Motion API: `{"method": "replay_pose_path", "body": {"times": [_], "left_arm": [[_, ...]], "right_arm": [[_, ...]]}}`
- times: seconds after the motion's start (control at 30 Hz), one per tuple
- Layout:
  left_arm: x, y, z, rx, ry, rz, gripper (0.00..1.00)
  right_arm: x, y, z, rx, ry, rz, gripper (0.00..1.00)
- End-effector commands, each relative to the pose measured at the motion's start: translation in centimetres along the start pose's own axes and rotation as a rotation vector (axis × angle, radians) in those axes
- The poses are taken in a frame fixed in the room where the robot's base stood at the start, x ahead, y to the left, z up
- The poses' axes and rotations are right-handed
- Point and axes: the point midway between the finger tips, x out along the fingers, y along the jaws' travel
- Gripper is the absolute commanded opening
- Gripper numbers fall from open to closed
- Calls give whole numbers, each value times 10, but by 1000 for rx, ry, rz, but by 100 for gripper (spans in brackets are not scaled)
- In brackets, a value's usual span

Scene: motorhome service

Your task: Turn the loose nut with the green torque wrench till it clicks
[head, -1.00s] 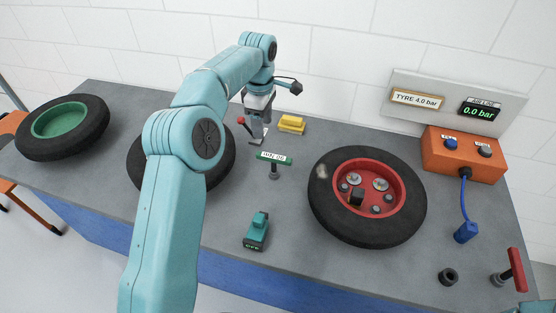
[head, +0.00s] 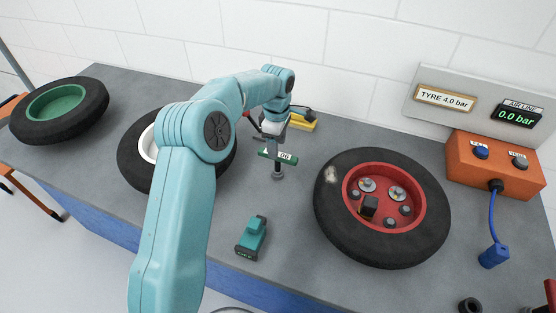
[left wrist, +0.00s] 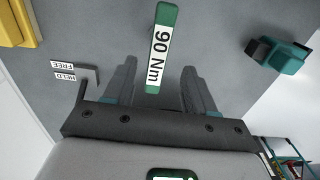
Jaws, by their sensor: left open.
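The green torque wrench (head: 283,157) stands upright on the bench, its T-handle on a short grey shaft. In the left wrist view its green handle (left wrist: 163,30) reads "90 Nm". My left gripper (head: 272,130) is open just behind the wrench in the head view. In the left wrist view its two fingers are apart, with the handle end in line between them. The red-rimmed wheel (head: 336,225) lies to the right with several nuts on its face. I cannot tell which nut is loose. My right gripper is not in view.
A teal tool (head: 252,236) lies in front of the wrench. A yellow block (head: 302,124) is behind it. A white-rimmed wheel (head: 128,160) and a green-rimmed wheel (head: 90,101) lie left. An orange box (head: 465,162) with a blue hose stands right. Bench between wrench and red-rimmed wheel is clear.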

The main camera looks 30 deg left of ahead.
Motion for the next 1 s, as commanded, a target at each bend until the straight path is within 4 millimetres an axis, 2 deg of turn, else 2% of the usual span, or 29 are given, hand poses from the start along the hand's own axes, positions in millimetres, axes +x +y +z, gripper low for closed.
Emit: {"method": "replay_pose_path", "body": {"times": [0.1,0.27,0.4,0.53,0.83,1.0], "left_arm": [[16,0,1,1,0,-2,55],[27,2,1,2,0,-3,55],[48,4,0,1,0,-6,55],[68,6,1,2,0,-3,55],[74,7,0,1,0,-1,55],[74,7,0,2,0,-1,0]], "right_arm": [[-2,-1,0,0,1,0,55],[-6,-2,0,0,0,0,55],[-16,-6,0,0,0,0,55],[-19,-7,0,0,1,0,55],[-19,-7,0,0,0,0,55],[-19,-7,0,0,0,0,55]]}}
